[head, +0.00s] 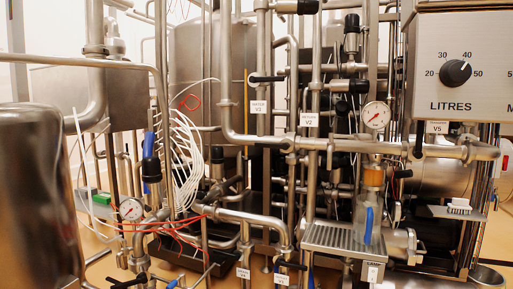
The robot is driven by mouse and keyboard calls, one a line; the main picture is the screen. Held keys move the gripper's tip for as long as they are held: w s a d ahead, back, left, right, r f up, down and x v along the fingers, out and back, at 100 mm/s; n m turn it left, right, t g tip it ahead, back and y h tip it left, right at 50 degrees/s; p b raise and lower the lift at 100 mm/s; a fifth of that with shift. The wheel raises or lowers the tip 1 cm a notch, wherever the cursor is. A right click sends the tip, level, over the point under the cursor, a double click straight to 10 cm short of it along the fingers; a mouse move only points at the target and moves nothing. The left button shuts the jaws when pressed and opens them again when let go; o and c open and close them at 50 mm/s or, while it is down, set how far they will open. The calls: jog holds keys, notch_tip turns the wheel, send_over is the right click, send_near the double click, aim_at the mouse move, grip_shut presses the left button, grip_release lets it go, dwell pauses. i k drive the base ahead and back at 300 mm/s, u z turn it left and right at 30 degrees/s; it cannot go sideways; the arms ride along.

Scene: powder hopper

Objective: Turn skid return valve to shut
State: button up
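I cannot tell for sure which valve is the skid return valve, as the small low tags are too small to read. Two tagged valves sit low in the middle, with a left tag (243,273) and a right tag (282,279). A black lever (290,265) lies about level across the pipe above the right tag. Another black lever (130,282) shows at the bottom left. A blue lever (369,225) hangs upright by the drip tray, and another blue lever (148,145) stands upright at left. My gripper is not in view.
Dense steel pipework fills the middle. A drip tray (330,238) juts forward. A steel vessel (38,200) stands close at left. A control panel with a LITRES dial (455,73) is at upper right. Gauges (376,115) and loose red and white wires (185,150) hang among the pipes.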

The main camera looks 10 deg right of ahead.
aim_at(284, 146)
jog(key=u, duration=0.7)
jog(key=i, duration=1.55)
jog(key=z, duration=0.4)
